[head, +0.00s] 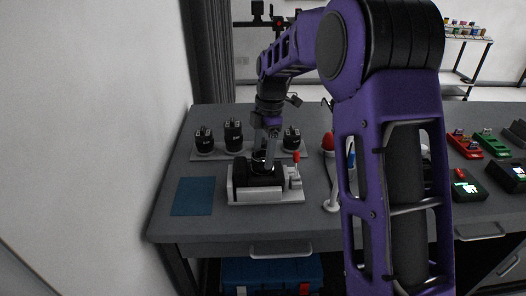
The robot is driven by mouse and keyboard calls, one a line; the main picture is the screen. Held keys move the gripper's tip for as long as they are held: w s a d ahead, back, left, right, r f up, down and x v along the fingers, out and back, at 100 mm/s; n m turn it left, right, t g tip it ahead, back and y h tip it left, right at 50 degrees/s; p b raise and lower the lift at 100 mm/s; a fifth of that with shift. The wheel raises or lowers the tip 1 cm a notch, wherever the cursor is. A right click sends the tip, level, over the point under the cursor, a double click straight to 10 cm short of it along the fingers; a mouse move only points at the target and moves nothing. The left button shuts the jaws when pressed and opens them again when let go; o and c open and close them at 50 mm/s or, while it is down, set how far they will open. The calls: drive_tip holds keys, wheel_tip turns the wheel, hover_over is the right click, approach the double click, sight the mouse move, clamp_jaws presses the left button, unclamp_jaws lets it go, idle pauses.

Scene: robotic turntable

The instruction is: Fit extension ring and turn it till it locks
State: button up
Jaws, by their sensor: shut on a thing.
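My gripper (268,150) points down over a pale fixture (265,197) near the front of the grey table. The fixture holds a black body (259,179) and has a red-tipped lever (296,158) on its right side. My gripper is shut on a small dark piece at the top of the black body, which I take for the extension ring (259,164). It is too small and too covered to tell whether it is seated or just above the body.
Black labelled cylinders (233,134) stand on a grey rack (220,154) behind the fixture. A blue mat (192,196) lies on the left. A red round object (328,142) and a white stand (332,203) are to the right. Red and green devices (493,143) lie at far right.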

drive_tip(key=shift+f, duration=0.7)
idle(1.9)
drive_tip(key=shift+m, duration=1.6)
drive_tip(key=shift+m+t, duration=0.3)
drive_tip(key=shift+m, duration=0.1)
drive_tip(key=shift+s+m, duration=0.1)
drive_tip(key=shift+m, duration=1.1)
drive_tip(key=shift+m, duration=0.8)
drive_tip(key=o, duration=1.4)
drive_tip(key=shift+c, duration=0.2)
